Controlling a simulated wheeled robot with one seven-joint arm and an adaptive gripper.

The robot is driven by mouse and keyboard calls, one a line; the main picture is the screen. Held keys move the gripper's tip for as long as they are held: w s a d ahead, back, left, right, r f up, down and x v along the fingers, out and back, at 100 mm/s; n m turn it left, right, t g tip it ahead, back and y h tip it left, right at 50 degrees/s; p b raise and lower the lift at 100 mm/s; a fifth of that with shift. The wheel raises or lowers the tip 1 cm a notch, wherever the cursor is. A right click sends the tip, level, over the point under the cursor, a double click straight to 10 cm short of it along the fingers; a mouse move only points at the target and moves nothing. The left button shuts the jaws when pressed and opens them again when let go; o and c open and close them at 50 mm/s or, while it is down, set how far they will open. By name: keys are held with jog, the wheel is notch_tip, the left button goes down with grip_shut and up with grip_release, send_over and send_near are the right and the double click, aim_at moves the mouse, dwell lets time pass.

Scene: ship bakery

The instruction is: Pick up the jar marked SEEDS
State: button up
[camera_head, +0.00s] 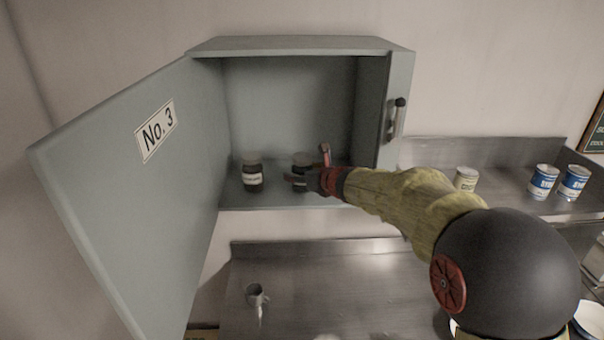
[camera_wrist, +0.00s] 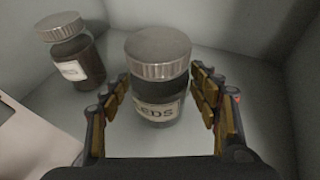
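The jar marked SEEDS (camera_wrist: 158,84) is dark with a grey metal lid and a pale label reading "EDS" in the wrist view. It stands upright on the cabinet floor. In the head view, the jar (camera_head: 301,160) is partly hidden by my gripper. My gripper (camera_wrist: 160,95) is open, with one finger on each side of the jar. Small gaps seem to show between the fingers and the glass. A second dark jar (camera_head: 252,173) with a pale label stands to the left; it also shows in the wrist view (camera_wrist: 72,50).
The grey cabinet (camera_head: 290,47) has its door (camera_head: 140,180), marked No. 3, swung open to the left. A metal counter (camera_head: 330,285) below holds a small metal scoop or jug (camera_head: 256,297). Several cans (camera_head: 543,182) stand on a ledge at the right.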

jog(key=c, duration=1.2)
jog(key=shift+r, duration=0.1)
jog(key=shift+c, duration=0.4)
jog(key=shift+r, duration=0.1)
